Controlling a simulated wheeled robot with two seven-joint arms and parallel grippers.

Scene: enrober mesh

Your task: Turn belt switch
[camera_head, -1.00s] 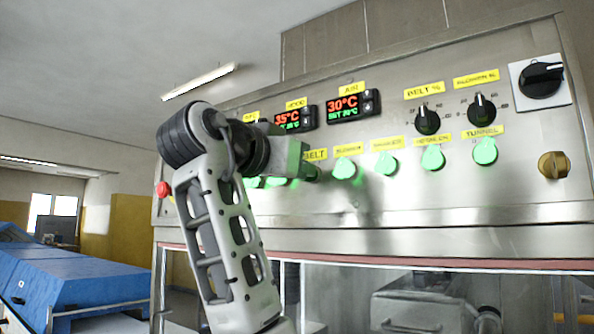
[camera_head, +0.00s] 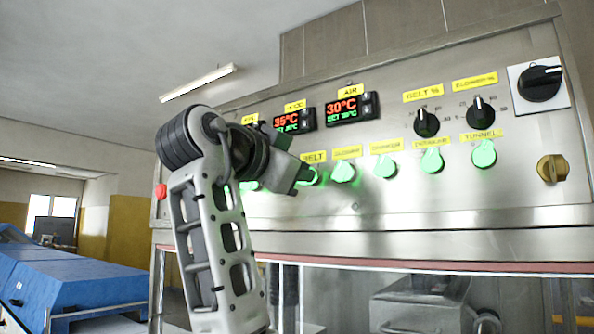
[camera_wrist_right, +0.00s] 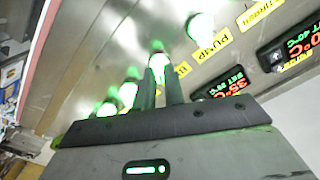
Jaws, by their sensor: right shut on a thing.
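The belt switch (camera_head: 312,176) is a lit green knob under the yellow BELT label (camera_head: 314,156) on the steel panel. It is partly hidden by my right gripper (camera_head: 299,182), which reaches it from the left. In the right wrist view the belt switch (camera_wrist_right: 158,62) glows between the two fingertips of the right gripper (camera_wrist_right: 160,82), shut on it. The gripper is tilted relative to the panel. My left gripper is not in view.
A row of similar green knobs runs right of it, starting with the blower knob (camera_head: 343,171). Red digital displays (camera_head: 349,108) and black dials (camera_head: 426,122) sit above. A red button (camera_head: 161,190) is at the panel's left edge. The pump knob (camera_wrist_right: 201,27) is close by.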

